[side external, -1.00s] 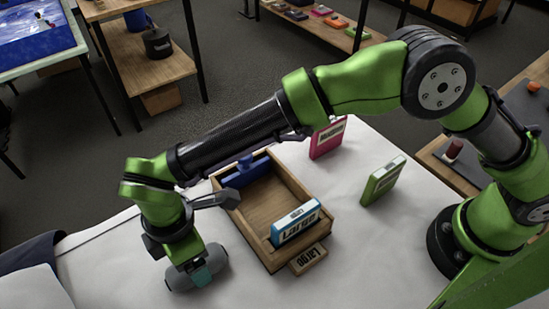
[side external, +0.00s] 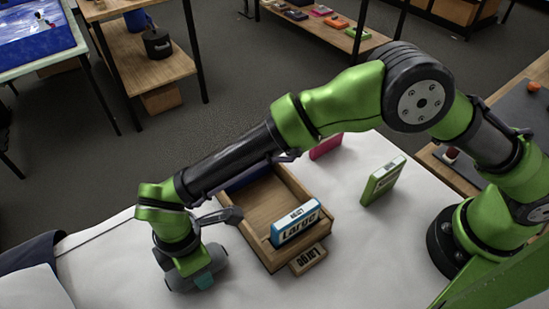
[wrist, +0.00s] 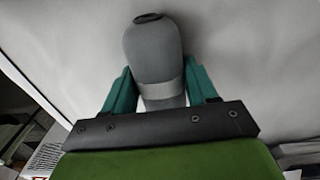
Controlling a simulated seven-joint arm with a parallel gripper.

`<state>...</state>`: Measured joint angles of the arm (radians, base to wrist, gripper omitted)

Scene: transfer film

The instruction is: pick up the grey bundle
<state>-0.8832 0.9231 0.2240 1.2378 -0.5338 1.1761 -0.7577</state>
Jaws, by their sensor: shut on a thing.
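The grey bundle (wrist: 152,50) is a rounded grey roll with a lighter band around it, seen in the wrist view between two teal fingers. My gripper (wrist: 155,85) is shut on it, one finger on each side of the band. In the side view the bundle (side external: 216,257) lies at the front left on the white table, left of the wooden tray. My gripper (side external: 203,280) comes down over its middle and hides part of it. I cannot tell whether the bundle touches the table.
The white table (side external: 370,250) is clear at front right.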

